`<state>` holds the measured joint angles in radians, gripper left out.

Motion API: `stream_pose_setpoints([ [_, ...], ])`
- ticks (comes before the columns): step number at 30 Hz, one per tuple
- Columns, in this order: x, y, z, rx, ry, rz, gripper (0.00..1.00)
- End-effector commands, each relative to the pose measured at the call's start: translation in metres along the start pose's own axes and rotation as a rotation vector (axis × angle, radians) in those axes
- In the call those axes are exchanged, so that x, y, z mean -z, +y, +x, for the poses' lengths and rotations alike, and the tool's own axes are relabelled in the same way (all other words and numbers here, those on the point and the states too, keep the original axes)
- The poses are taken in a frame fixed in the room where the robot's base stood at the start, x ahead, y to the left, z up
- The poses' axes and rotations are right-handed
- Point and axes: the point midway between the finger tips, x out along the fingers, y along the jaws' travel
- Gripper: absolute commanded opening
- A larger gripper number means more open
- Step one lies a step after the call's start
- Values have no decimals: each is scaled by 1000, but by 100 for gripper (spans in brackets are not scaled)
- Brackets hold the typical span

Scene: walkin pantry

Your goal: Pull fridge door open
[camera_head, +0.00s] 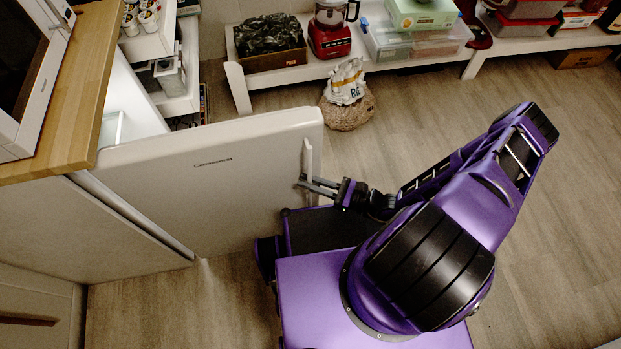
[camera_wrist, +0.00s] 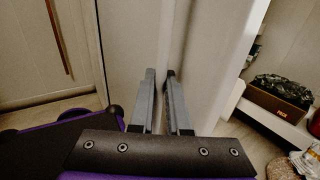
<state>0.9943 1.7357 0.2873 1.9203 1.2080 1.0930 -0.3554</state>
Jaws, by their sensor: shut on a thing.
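The white fridge door (camera_head: 215,178) stands swung open in the head view, away from the fridge body under the wooden counter. Its vertical handle (camera_head: 308,158) is near the door's free edge. My gripper (camera_head: 303,182) is at the lower part of the handle, with its fingers shut on it. In the wrist view, my gripper's two fingers (camera_wrist: 160,90) point at the door face, one on each side of the pale handle (camera_wrist: 171,50). The fingertips' exact contact is hard to make out. Part of the fridge inside (camera_head: 128,112) shows behind the door.
A wooden counter (camera_head: 88,85) with a white microwave (camera_head: 45,80) is at the left. A low white shelf (camera_head: 375,68) with boxes and a red blender (camera_head: 330,32) runs along the back. Floor at right is clear.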

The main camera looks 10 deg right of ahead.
Motion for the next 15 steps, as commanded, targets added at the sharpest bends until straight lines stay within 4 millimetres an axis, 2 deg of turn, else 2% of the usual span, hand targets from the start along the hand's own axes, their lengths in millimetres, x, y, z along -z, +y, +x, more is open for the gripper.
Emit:
stream_pose_setpoints([
  [11, 0, 1, 0, -1, -1, 1, 0],
  [12, 0, 1, 0, -1, -1, 1, 22],
  [15, 0, 0, 0, -1, -1, 1, 40],
])
